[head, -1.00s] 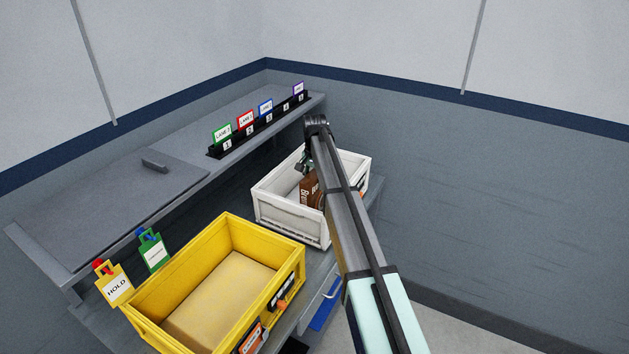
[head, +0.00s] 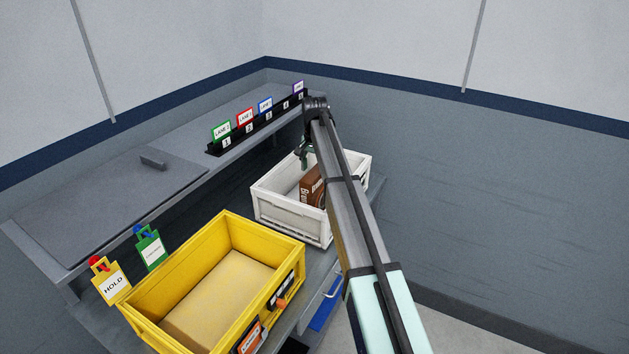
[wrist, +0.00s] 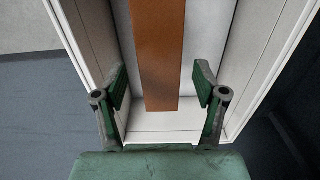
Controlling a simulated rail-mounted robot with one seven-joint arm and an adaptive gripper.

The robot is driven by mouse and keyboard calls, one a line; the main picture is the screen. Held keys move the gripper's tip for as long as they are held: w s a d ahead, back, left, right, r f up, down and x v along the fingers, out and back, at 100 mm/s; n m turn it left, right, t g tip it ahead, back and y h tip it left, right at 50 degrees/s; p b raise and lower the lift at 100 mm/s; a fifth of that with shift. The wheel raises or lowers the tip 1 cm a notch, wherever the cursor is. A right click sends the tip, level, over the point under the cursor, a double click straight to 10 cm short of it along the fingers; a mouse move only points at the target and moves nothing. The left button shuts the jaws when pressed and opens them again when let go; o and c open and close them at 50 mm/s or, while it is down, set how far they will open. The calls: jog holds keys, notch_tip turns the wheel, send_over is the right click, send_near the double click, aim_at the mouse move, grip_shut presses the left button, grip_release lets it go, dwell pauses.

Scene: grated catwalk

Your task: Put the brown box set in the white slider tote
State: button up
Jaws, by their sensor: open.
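The brown box (head: 312,187) stands inside the white tote (head: 290,215), partly hidden behind my arm in the head view. In the wrist view the brown box (wrist: 160,60) shows as a long narrow face between the white tote walls (wrist: 87,45). My gripper (wrist: 160,88) is open, with one green finger on each side of the box's near end and visible gaps to it. In the head view my gripper (head: 305,158) is above the tote, at the left of the box.
A yellow tote (head: 172,267) stands at the front left, with HOLD (head: 113,284) and green tags beside it. Numbered, colored lane cards (head: 245,117) line the shelf behind. A blue item (head: 325,312) lies below the white tote.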

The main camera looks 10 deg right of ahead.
notch_tip(320, 180, up, 7)
jog(key=shift+r+b, duration=0.2)
jog(key=shift+b, duration=0.75)
jog(key=shift+s, duration=0.1)
